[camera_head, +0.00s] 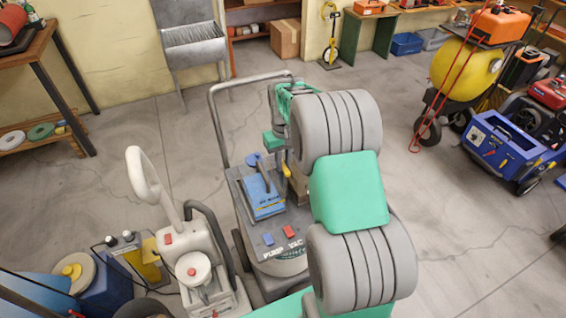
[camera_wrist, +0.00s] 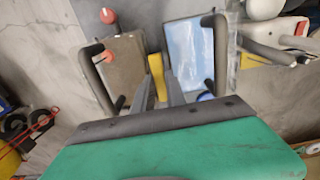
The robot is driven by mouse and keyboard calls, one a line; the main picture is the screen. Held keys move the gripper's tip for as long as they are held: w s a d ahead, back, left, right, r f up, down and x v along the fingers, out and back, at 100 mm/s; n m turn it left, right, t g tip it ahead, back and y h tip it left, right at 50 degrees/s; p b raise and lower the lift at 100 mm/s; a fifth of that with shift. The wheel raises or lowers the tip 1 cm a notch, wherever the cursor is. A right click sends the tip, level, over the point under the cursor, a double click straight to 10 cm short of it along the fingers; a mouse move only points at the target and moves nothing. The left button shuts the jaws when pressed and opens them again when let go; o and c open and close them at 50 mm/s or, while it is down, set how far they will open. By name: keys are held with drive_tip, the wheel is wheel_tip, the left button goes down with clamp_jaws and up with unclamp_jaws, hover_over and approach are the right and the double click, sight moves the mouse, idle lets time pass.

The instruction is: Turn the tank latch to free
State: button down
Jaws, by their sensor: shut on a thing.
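The machine marked PUMP VAC (camera_head: 277,250) stands on the floor, with a blue tank top (camera_head: 265,207) carrying a dark handle. A small yellow piece (camera_head: 286,169), which looks like the tank latch, shows beside the blue top. My gripper's two grey fingers (camera_wrist: 160,82) point at the machine's top, and the yellow piece (camera_wrist: 156,66) shows between them. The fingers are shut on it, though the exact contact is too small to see. In the head view my arm covers the machine's right side, and the latch's angle cannot be told.
A tall grey push handle (camera_head: 213,115) rises behind the machine. A white machine with a looped handle (camera_head: 143,175) stands close at its left. A blue cart (camera_head: 503,150) and a yellow tank (camera_head: 466,72) stand at the right. The floor between is clear.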

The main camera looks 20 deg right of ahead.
idle(0.3)
drive_tip(key=c, duration=1.4)
unclamp_jaws()
drive_tip(key=shift+o, duration=0.2)
wheel_tip(320, 180, up, 8)
drive_tip(key=shift+f+b, duration=0.1)
drive_tip(key=shift+b, duration=0.45)
